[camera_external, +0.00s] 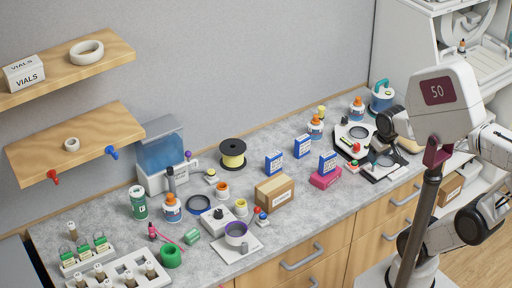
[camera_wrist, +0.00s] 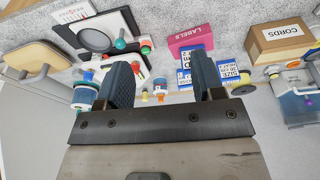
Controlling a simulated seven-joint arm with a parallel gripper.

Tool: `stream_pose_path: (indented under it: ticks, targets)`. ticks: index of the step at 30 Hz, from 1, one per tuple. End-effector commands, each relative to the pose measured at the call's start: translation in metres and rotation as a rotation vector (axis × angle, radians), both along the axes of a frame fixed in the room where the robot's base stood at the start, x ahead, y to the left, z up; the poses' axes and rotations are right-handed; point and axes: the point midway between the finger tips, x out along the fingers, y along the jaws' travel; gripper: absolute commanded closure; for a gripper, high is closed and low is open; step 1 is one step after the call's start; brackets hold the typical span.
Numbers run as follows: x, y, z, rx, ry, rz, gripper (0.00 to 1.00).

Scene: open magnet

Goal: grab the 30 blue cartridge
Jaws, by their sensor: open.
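Several small blue-and-white boxes stand on the grey counter. In the external view one is at the left (camera_external: 274,163), one in the middle (camera_external: 302,146) and one at the right (camera_external: 327,161), close by a pink box (camera_external: 325,178). The wrist view shows blue boxes (camera_wrist: 232,72) beyond and around my right finger, one marked "SIZE". I cannot read which one is the 30. My gripper (camera_wrist: 165,78) is open with nothing held between its fingers. The right finger partly hides the boxes. In the external view the boxes are apart from my arm.
A brown "CORDS" box (camera_external: 274,193) stands left of the pink box. A tray with a round lens (camera_external: 357,132) and small coloured knobs lies at the right. Bottles, a yellow spool (camera_external: 232,153) and cups crowd the counter.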

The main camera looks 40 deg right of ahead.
Motion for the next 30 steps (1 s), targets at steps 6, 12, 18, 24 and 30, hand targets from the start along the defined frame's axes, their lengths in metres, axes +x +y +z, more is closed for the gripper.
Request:
stream_pose_path:
  ticks: [6, 12, 18, 24, 30]
  targets:
    - [0.001, 0.001, 0.0, 0.004, 0.003, -0.003, 0.38]
    - [0.011, 0.006, 0.0, 0.047, 0.031, -0.044, 0.38]
    - [0.035, 0.021, -0.001, 0.147, 0.102, -0.141, 0.38]
    - [0.069, 0.042, -0.003, 0.279, 0.203, -0.273, 0.38]
    - [0.106, 0.064, -0.006, 0.406, 0.313, -0.41, 0.38]
